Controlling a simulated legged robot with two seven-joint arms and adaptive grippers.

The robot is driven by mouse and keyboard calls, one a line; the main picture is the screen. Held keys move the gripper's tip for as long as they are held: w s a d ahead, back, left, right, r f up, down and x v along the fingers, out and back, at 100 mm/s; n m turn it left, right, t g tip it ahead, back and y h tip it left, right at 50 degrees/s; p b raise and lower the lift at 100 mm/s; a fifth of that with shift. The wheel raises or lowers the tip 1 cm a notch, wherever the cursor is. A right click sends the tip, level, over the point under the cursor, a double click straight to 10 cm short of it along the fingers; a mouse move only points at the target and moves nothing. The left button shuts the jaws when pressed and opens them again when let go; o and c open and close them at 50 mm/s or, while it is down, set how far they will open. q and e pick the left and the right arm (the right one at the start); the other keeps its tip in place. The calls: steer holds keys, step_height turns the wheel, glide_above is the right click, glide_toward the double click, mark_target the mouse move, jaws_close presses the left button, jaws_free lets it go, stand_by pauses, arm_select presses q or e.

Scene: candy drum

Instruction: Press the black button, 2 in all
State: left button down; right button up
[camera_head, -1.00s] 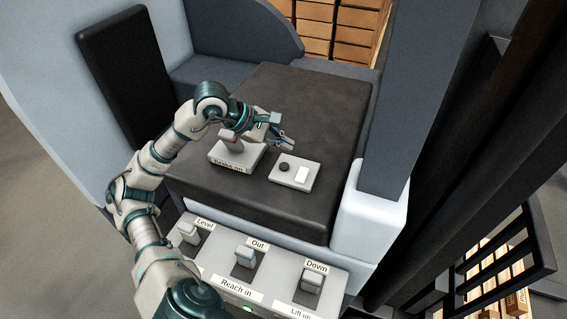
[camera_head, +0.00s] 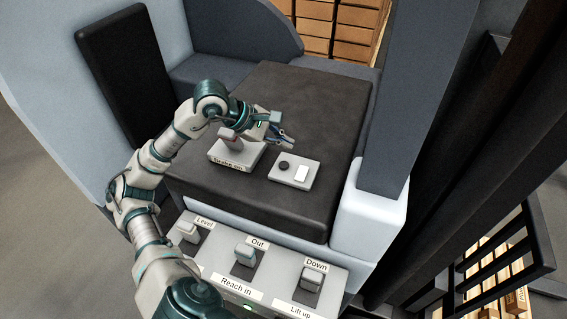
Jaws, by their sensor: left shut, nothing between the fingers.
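The black button (camera_head: 283,165) is a small round knob on the left part of a light grey box (camera_head: 291,181) that lies on the dark seat-like surface. My left gripper (camera_head: 289,143) is shut and empty. It hovers just behind the box, above and a little behind the black button, apart from it. The button is in plain sight. My right gripper is not in view.
A "Brake on" box (camera_head: 235,157) with a red-topped lever stands left of the button box, under my left wrist. In front is a panel (camera_head: 228,267) with levers labelled Level, Out and Down. A dark post (camera_head: 408,100) rises at the right.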

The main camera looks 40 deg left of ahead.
mark_target(281, 164)
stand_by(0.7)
arm_select(q)
steer(key=r+m+p, duration=0.1)
steer(key=m, duration=0.4)
steer(key=r+m+p, duration=0.1)
steer(key=m+p, duration=0.1)
steer(key=m, duration=0.4)
steer(key=a+r+m+p, duration=0.1)
steer(key=m, duration=0.4)
steer(key=shift+r+m+y+p, duration=0.25)
steer(key=shift+m+y+p, duration=0.1)
steer(key=shift+m+y, duration=0.05)
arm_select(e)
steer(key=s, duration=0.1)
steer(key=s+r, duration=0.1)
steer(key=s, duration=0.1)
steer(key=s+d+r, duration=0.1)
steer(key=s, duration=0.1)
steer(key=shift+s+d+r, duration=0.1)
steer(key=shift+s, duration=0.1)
